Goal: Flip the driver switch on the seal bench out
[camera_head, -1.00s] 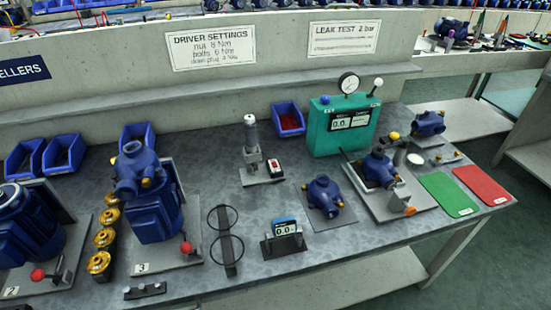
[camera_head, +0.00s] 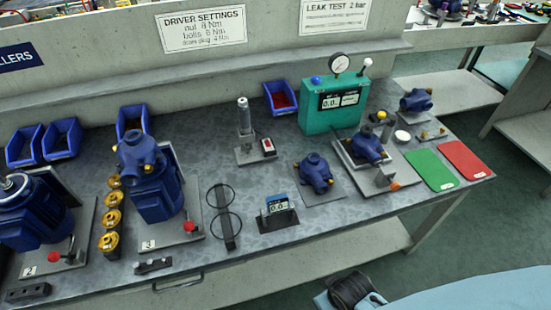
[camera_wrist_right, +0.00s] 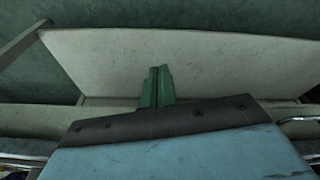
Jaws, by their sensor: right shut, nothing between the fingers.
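The driver (camera_head: 245,117) is a grey upright cylinder on a flat metal plate in the middle of the bench (camera_head: 330,215). Its switch (camera_head: 268,145) is a small white box with a red part, at the right front of that plate. Which way the switch is set is too small to tell. My right gripper (camera_wrist_right: 156,86) shows in the right wrist view as two green fingers, shut and empty. A pale shelf lies behind them. The fingers are not visible in the head view and appear well away from the switch. My left gripper is not in view.
A teal leak tester (camera_head: 334,105) stands right of the driver, with a blue bin (camera_head: 281,98) behind. In front are a small display stand (camera_head: 278,212), a ring holder (camera_head: 226,222) and a blue pump part (camera_head: 315,172). Pump assemblies (camera_head: 150,180) crowd the left.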

